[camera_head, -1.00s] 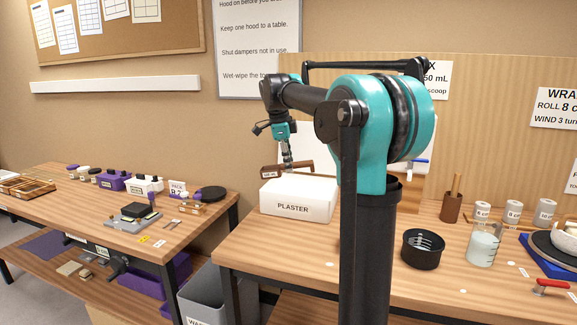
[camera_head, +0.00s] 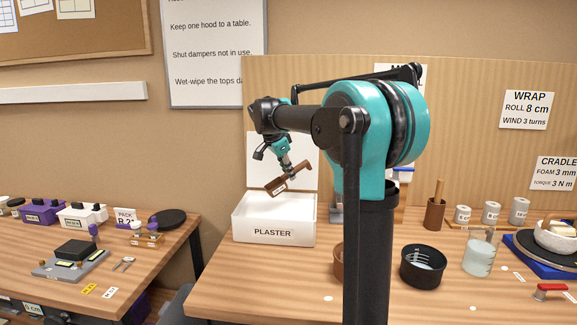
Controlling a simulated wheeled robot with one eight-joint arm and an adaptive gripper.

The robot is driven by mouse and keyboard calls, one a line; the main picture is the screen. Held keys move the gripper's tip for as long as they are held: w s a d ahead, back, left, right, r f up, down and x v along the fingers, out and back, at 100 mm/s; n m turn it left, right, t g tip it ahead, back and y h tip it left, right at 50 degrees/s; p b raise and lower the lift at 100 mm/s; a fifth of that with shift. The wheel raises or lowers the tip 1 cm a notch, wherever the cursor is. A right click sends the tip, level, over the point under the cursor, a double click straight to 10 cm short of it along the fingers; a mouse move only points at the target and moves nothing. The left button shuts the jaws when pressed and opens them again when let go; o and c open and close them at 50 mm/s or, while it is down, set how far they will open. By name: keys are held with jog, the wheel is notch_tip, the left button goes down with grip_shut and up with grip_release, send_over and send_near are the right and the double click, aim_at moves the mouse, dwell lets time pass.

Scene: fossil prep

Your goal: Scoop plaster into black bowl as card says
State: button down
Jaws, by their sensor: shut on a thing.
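My gripper (camera_head: 286,168) is shut on a brown scoop (camera_head: 284,185), which has a small pale label. The scoop is tilted, its left end lower, above the white plaster box (camera_head: 272,233). The box is marked PLASTER and its top is open; a white panel (camera_head: 283,150) stands behind it. I cannot tell whether the scoop holds any plaster. The black bowl (camera_head: 408,278) stands on the table to the right of my arm, with pale marks and a pale patch inside. The card (camera_head: 386,74) on the back board is mostly hidden by my arm.
A beaker of pale liquid (camera_head: 479,256) stands right of the bowl, with several grey tins and a brown holder (camera_head: 435,214) behind. A brown vessel (camera_head: 337,265) is partly hidden by my arm. A red-handled tool (camera_head: 550,290) lies front right. A second table (camera_head: 160,255) is at left.

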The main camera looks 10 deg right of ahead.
notch_tip(320, 180, down, 8)
jog(key=shift+f, duration=0.15)
dwell(0.4)
dwell(0.7)
jog(key=shift+r, duration=6.55)
